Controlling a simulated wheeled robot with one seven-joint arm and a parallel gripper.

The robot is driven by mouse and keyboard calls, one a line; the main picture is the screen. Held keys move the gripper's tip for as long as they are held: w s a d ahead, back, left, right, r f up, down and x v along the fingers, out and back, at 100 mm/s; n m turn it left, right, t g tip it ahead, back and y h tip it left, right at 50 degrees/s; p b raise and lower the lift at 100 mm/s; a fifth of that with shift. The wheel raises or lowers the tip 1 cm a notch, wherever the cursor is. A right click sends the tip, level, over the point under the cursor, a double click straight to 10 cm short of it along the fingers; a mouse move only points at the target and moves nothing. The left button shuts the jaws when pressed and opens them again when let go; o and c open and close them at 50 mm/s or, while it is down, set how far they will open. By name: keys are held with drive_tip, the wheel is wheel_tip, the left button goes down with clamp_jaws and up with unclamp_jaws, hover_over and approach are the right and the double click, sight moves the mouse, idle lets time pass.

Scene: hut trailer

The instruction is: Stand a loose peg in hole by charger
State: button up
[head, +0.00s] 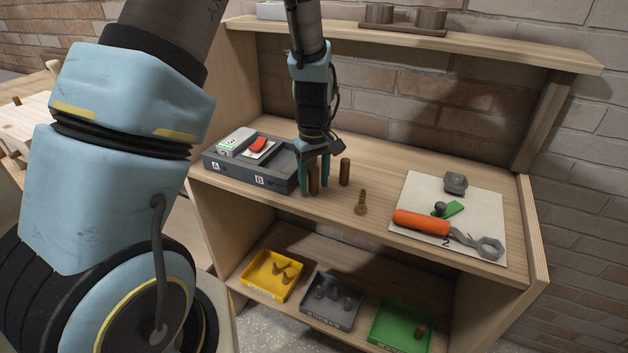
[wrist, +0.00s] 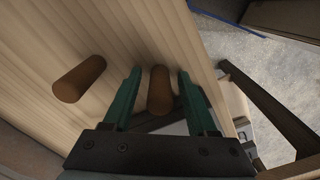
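My gripper (head: 314,186) points down over the shelf top, its two teal fingers on either side of a brown upright peg (head: 314,180). In the wrist view, this peg (wrist: 160,90) stands between the fingers with a gap on each side, so my gripper (wrist: 158,85) is open. A second brown peg (head: 345,171) stands just to the right; it also shows in the wrist view (wrist: 79,79). A grey-white device with a green mark (head: 236,141), possibly the charger, lies in the grey tray's A side. I cannot make out the hole by the charger.
The grey tray (head: 228,172) is close left of my gripper. A brass fitting (head: 361,203) stands to the right, before a white sheet (head: 412,189) with an orange-handled wrench (head: 421,222). Yellow (head: 262,286), grey (head: 326,314) and green (head: 388,330) bins sit on the lower shelf.

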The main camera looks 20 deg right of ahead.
sight(314, 169)
drive_tip(key=shift+r, duration=0.1)
wheel_tip(314, 169, up, 12)
drive_tip(key=shift+r+b, duration=0.1)
drive_tip(key=shift+b, duration=0.8)
drive_tip(key=s+a+f+m, duration=0.1)
drive_tip(key=s+a, duration=0.2)
drive_tip(key=a, duration=0.9)
drive_tip(key=s+a+m+t, duration=0.1)
drive_tip(key=s+a+m, duration=0.1)
drive_tip(key=a, duration=1.1)
drive_tip(key=shift+s+a+f+t, duration=0.25)
drive_tip(key=shift+s+f+t, duration=0.05)
drive_tip(key=shift+s+f, duration=0.1)
drive_tip(key=shift+o, duration=0.6)
